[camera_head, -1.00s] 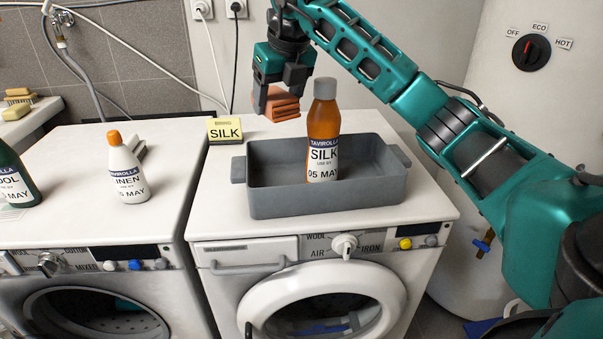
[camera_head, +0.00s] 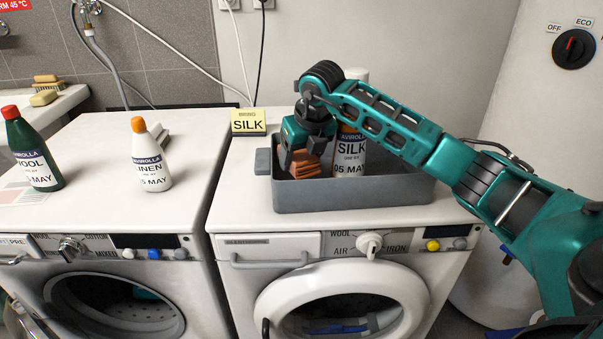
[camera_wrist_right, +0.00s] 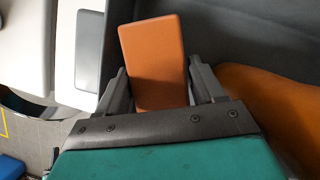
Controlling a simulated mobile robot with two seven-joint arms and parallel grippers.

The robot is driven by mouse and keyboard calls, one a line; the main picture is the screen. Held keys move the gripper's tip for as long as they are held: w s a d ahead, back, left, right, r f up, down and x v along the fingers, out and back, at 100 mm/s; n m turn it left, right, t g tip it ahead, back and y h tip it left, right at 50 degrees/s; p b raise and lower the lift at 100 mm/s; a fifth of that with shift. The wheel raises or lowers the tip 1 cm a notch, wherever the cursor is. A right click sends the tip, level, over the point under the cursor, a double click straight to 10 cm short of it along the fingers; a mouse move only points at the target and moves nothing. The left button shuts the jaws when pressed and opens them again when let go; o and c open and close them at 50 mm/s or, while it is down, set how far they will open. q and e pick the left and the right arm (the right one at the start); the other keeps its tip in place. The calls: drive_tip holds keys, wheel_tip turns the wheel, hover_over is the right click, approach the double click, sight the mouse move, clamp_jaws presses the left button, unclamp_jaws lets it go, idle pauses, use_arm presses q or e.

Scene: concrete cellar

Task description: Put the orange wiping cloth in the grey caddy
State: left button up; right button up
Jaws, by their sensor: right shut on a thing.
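The orange wiping cloth (camera_head: 305,167) is a folded block, held by my right gripper (camera_head: 301,160). The gripper is shut on it, inside the left part of the grey caddy (camera_head: 350,196), below its back rim and left of the bottle. In the right wrist view the cloth (camera_wrist_right: 153,60) sits between the two fingers (camera_wrist_right: 160,88). Whether it touches the caddy floor is hidden by the front wall. The caddy stands on the right-hand machine. My left gripper is not in view.
An orange-brown SILK bottle (camera_head: 349,160) stands in the caddy, partly behind my right arm. A yellow SILK card (camera_head: 248,122) stands behind the caddy. A white LINEN bottle (camera_head: 150,160) and a green WOOL bottle (camera_head: 32,155) stand on the left machine.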

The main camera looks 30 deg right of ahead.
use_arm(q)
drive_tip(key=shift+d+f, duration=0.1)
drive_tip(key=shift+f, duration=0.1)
use_arm(e)
drive_tip(key=shift+f, duration=2.15)
drive_tip(key=shift+f+b, duration=0.1)
drive_tip(key=shift+b, duration=0.2)
drive_tip(key=o, duration=0.7)
drive_tip(key=shift+o, duration=0.2)
drive_tip(key=shift+s+r, duration=0.1)
drive_tip(key=shift+r, duration=0.45)
use_arm(q)
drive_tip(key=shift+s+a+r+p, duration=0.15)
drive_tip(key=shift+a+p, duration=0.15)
drive_tip(key=shift+p, duration=0.4)
use_arm(e)
drive_tip(key=v, duration=1.1)
